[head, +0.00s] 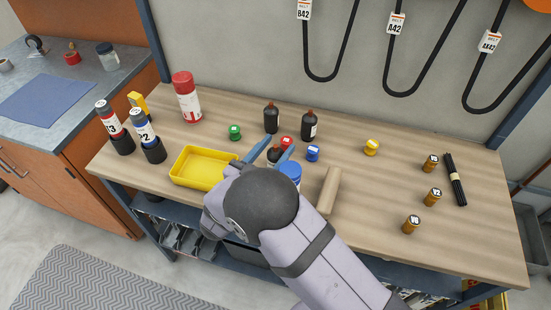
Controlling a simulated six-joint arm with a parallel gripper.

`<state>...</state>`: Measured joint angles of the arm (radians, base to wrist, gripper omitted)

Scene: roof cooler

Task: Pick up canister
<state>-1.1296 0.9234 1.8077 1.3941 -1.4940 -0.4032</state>
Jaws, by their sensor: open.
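A red canister (187,97) with a white label stands upright at the back left of the workbench (400,205). My gripper (272,150) is over the middle of the bench, to the right of the canister and apart from it. Its blue fingers are spread open. A small dark bottle (274,155) shows between or just beyond the fingers; I cannot tell whether they touch it.
A yellow tray (180,178) lies left of my gripper. Bottles marked Y3 (108,118) and P2 (143,128) stand in dark holders at the left. Two brown bottles (271,118) and (309,125), a green-capped jar (235,132) and a blue-capped jar (313,153) stand nearby.

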